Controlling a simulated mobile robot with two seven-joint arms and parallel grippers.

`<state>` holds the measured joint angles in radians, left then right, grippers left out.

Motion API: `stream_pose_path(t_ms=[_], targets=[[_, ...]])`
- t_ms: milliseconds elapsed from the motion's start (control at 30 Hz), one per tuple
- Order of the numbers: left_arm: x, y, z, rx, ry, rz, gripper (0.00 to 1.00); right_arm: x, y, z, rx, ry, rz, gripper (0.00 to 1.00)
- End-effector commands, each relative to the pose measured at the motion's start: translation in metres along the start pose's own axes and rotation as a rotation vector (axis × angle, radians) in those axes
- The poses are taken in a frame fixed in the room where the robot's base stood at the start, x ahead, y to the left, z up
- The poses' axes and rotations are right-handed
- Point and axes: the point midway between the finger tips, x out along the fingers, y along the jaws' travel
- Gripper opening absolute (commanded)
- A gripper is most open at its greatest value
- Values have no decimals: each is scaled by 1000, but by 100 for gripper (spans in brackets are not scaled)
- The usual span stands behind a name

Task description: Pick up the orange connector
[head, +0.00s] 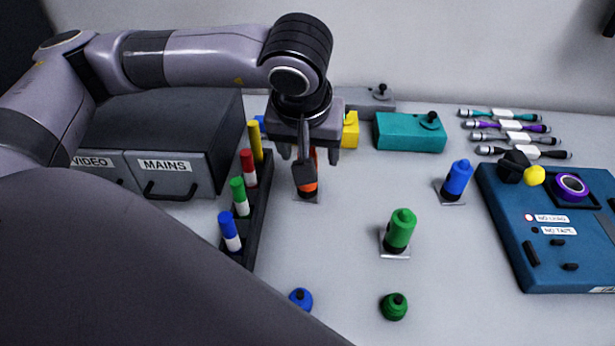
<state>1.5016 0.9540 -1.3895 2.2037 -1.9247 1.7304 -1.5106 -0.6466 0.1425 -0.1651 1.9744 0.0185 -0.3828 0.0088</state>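The orange connector (311,187) stands upright on a small metal plate left of the table's middle, with a dark lower part. My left gripper (307,178) points straight down over it from above. One dark finger lies across the connector's front and hides much of it. The other finger is hidden behind, so I cannot tell whether the fingers press on the connector. My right gripper is not in view.
Green (401,229) and blue (458,178) connectors stand to the right. A teal box (405,135) is behind; a blue panel (510,235) is far right.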

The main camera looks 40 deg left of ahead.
Motion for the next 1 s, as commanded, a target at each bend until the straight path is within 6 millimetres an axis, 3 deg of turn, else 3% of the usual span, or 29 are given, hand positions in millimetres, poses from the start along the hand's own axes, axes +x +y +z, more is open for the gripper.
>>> stream_pose_path(t_ms=[300, 600, 800, 1000], targets=[[44, -6, 1, -1, -2, -2, 67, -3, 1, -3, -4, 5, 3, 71], [49, -6, 1, -1, -1, 0, 67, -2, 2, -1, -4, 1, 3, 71], [48, -6, 1, -1, -1, 0, 5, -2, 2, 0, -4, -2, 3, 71], [48, -6, 0, -1, 1, 0, 5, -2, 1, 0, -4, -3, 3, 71]])
